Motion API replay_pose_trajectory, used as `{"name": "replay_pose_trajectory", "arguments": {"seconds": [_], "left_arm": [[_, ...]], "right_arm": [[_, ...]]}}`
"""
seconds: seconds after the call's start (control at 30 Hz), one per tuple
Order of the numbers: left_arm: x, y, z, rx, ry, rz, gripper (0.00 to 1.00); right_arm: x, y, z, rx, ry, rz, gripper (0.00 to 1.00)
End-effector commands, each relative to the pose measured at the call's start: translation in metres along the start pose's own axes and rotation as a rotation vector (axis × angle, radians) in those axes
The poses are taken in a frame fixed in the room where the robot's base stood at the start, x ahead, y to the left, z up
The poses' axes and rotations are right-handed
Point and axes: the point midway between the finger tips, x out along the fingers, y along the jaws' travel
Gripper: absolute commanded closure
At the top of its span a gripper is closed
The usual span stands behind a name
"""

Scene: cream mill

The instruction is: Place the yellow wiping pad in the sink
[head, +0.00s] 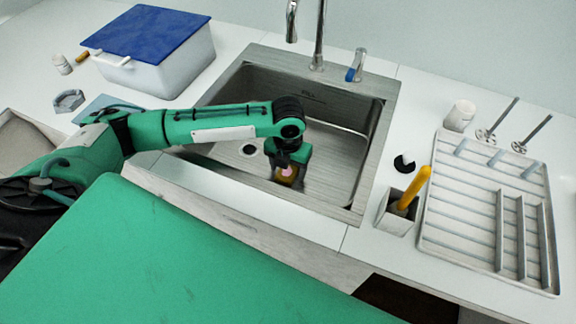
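The steel sink (330,190) is set into the white counter at the centre. My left arm reaches in from the left, and my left gripper (287,174) points down inside the sink opening. A small yellow patch with a pinkish spot, which looks like the yellow wiping pad (287,178), shows at its fingertips. The gripper hides most of it, so I cannot tell whether the fingers grip it or whether it touches the sink floor. My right gripper is not in view.
The faucet (318,40) stands behind the sink, with a blue-marked lever (356,66) beside it. A blue-lidded white box (160,62) is at the back left. A holder (396,212) with a yellow-handled tool (413,190) and a rack (465,225) are to the right.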

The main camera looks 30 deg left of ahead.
Motion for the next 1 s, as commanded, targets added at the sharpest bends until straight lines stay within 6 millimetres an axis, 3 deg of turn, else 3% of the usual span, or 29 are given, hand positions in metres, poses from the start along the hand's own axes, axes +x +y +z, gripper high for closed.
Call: {"name": "replay_pose_trajectory", "arguments": {"seconds": [0.37,0.47,0.8,1.0], "left_arm": [[-0.006,0.0,0.001,0.0,-0.002,-0.001,0.34],[-0.02,0.0,0.001,0.001,-0.003,-0.002,0.34],[-0.092,0.0,0.001,-0.001,-0.004,-0.002,0.34],[-0.117,0.0,0.001,0.0,-0.001,0.0,0.34]], "right_arm": [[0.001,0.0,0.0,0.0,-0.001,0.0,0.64],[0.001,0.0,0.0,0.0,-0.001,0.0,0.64],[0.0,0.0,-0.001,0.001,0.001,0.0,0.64],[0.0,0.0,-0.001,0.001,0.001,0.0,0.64]]}}
